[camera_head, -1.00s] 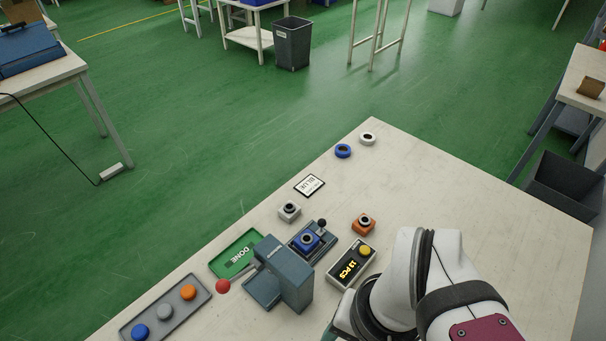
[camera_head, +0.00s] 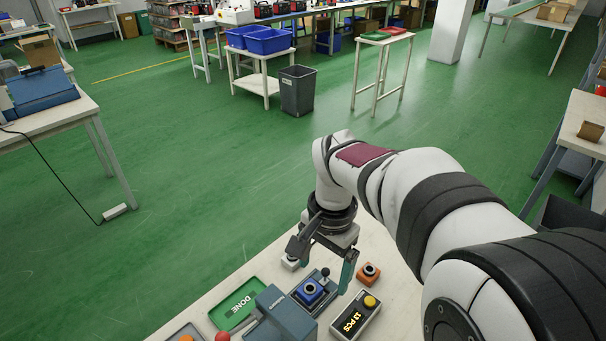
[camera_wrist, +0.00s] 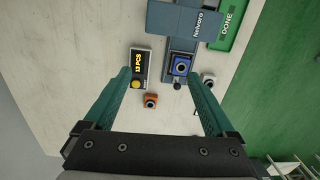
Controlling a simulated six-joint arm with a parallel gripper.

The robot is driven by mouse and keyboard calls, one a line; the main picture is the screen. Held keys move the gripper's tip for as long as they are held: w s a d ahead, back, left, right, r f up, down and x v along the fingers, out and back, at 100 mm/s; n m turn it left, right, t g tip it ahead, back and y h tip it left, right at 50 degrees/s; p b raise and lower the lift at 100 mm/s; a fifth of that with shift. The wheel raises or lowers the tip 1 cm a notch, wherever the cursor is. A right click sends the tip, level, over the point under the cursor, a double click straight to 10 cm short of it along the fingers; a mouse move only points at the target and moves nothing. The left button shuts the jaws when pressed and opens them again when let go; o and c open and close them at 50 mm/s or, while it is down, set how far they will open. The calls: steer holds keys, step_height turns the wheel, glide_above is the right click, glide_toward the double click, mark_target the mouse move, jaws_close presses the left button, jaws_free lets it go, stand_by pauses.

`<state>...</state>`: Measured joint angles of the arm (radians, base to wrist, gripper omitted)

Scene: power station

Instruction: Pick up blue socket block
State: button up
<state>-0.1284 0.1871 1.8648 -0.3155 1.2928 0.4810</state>
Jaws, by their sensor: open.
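The blue socket block (camera_head: 310,290) sits in the fixture (camera_head: 318,303) beside the blue-grey press (camera_head: 277,318). In the wrist view the blue socket block (camera_wrist: 180,66) lies between the fingers' lines, ahead of the fingertips, and nothing touches it. My gripper (camera_head: 322,262) is open and empty, above the table near the block; its two green fingers show wide apart in the wrist view (camera_wrist: 160,84). In the head view a finger hangs just right of the block.
An orange block (camera_head: 368,273) and a counter box reading 13 PCS (camera_head: 355,315) stand right of the fixture. The green DONE tray (camera_head: 234,303) lies left. A small black-knobbed lever (camera_head: 325,272) stands beside the blue block.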

steer(key=m, duration=0.1)
glide_above(307, 290)
step_height(307, 290, down, 5)
step_height(307, 290, down, 15)
steer(key=shift+r, duration=0.25)
jaws_close()
